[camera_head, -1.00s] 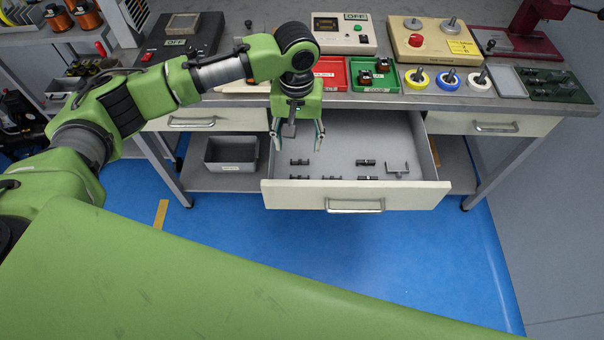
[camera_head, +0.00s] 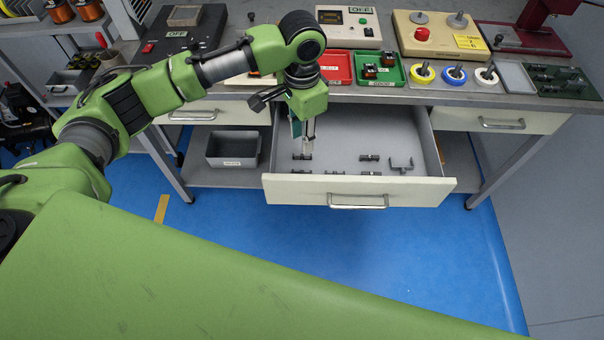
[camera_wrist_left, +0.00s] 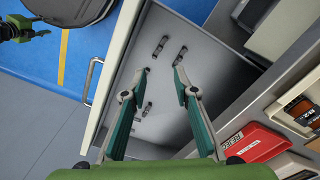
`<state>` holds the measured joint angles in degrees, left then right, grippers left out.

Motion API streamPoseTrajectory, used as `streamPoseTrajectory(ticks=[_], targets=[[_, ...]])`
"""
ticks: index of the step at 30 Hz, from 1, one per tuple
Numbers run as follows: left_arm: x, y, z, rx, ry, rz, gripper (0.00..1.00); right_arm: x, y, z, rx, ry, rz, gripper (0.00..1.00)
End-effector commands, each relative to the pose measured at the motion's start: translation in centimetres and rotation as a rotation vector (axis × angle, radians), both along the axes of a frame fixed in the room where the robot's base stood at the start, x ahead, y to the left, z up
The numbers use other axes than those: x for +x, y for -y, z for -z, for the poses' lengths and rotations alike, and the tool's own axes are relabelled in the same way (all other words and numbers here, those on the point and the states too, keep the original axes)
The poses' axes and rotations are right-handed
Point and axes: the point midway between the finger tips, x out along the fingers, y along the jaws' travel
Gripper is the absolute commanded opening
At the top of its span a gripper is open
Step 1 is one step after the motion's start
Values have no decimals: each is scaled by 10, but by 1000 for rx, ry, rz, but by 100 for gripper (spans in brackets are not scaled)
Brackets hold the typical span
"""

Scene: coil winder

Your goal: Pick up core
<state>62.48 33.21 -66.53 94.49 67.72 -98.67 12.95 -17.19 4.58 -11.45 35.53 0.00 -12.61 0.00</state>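Several small dark cores lie on the floor of the open drawer (camera_head: 416,203). In the head view one core (camera_head: 302,156) is at the drawer's left and another core (camera_head: 369,158) is right of its middle. Others sit low behind the front panel, partly hidden. My left gripper (camera_head: 304,148) points down into the drawer's left side, close to the left core; I cannot tell if it touches. In the left wrist view the gripper (camera_wrist_left: 161,70) is open, with nothing between its fingers. Two cores (camera_wrist_left: 160,46) lie just beyond its tips, and others lie left, by the drawer front.
A grey U-shaped bracket (camera_head: 401,164) lies in the drawer's right part. The drawer walls surround the gripper. Above, the bench holds a red tray (camera_head: 338,81), a green tray (camera_head: 392,83) and several devices. A grey bin (camera_head: 232,160) stands on the lower shelf.

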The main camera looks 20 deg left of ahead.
Motion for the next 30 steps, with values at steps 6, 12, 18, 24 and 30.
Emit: streamPoseTrajectory(ticks=[6,12,18,24,30], targets=[[-1,1,1,-1,2,433,27,0,0,10,0,0,0,40],[-2,1,2,1,0,603,27,0,0,11,0,0,0,40],[-3,1,31,0,-4,616,27,0,0,12,0,0,0,40],[-3,1,69,0,-1,616,27,0,0,13,0,0,0,40],[-2,1,86,0,1,615,27,0,0,13,0,0,0,40]])
